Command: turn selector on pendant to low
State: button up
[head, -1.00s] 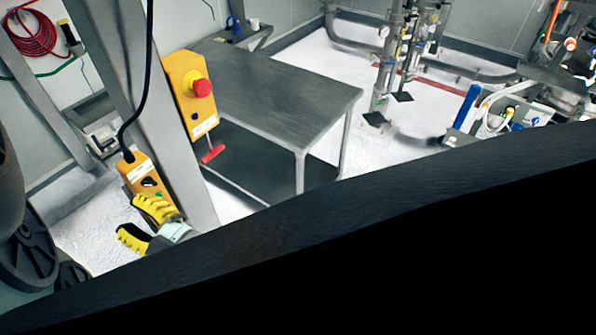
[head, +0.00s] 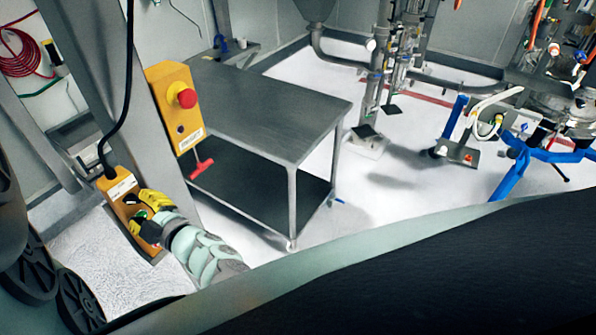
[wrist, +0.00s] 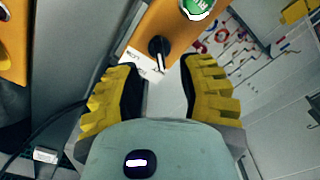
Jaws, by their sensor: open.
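The pendant (head: 119,203) is an orange box hanging on a black cable beside a grey post. In the wrist view its orange face (wrist: 178,24) carries the selector (wrist: 159,47), a black knob with a light pointer line, next to a white printed label (wrist: 140,64). A green button (wrist: 197,8) sits beyond it. My gripper (head: 137,212) has yellow ribbed fingers and is at the pendant's front. In the wrist view my gripper (wrist: 163,70) is open, with the selector between and just beyond its fingertips. Contact cannot be made out. In the head view the fingers partly hide the selector.
A yellow box with a red emergency button (head: 187,98) is on the post above the pendant. A grey two-level table (head: 265,105) stands to the right.

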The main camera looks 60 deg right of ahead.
aim_at(133, 203)
jog(key=shift+w+a, duration=0.15)
jog(key=shift+w, duration=1.6)
jog(key=shift+o, duration=0.2)
grip_shut()
